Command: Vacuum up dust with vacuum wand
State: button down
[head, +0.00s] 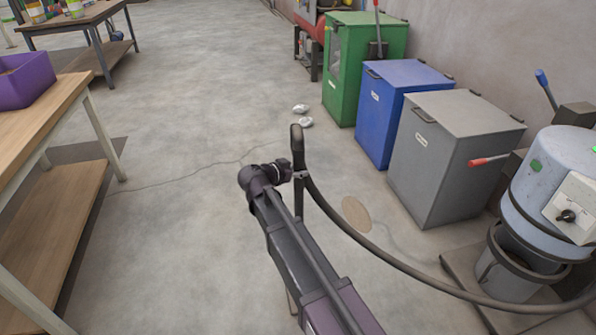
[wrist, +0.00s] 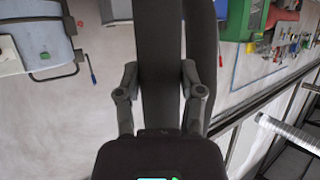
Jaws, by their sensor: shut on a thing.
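My gripper (head: 298,175) is shut on the black vacuum wand (head: 296,148) near the middle of the head view. The wand stands roughly upright, and its lower end is partly hidden by my arm. In the wrist view the two fingers of my gripper (wrist: 160,85) press on both sides of the dark wand (wrist: 162,45). A black hose (head: 380,258) curves from the wand's top down to the right. A round tan dust patch (head: 356,214) lies on the floor, to the right of the wand and apart from it in the picture.
A pale blue vacuum canister (head: 545,185) stands at the right. Green (head: 345,85), blue (head: 385,125) and grey (head: 430,165) bins line the wall. Two crumpled white pieces (head: 303,115) lie beyond the wand. A wooden workbench (head: 40,125) stands left; the floor between is open.

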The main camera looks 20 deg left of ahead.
jog(key=shift+r, duration=0.15)
jog(key=shift+d, duration=0.2)
jog(key=shift+w+d+n+y, duration=0.45)
jog(key=shift+d+n+y, duration=0.1)
jog(key=shift+n+y, duration=1.3)
jog(key=shift+w+d+n+y, duration=0.4)
jog(key=shift+d+n+y, duration=0.15)
jog(key=shift+n+y, duration=1.3)
jog(key=shift+w+d+n+y, duration=0.5)
jog(key=shift+n+y, duration=1.1)
jog(key=shift+y, duration=0.5)
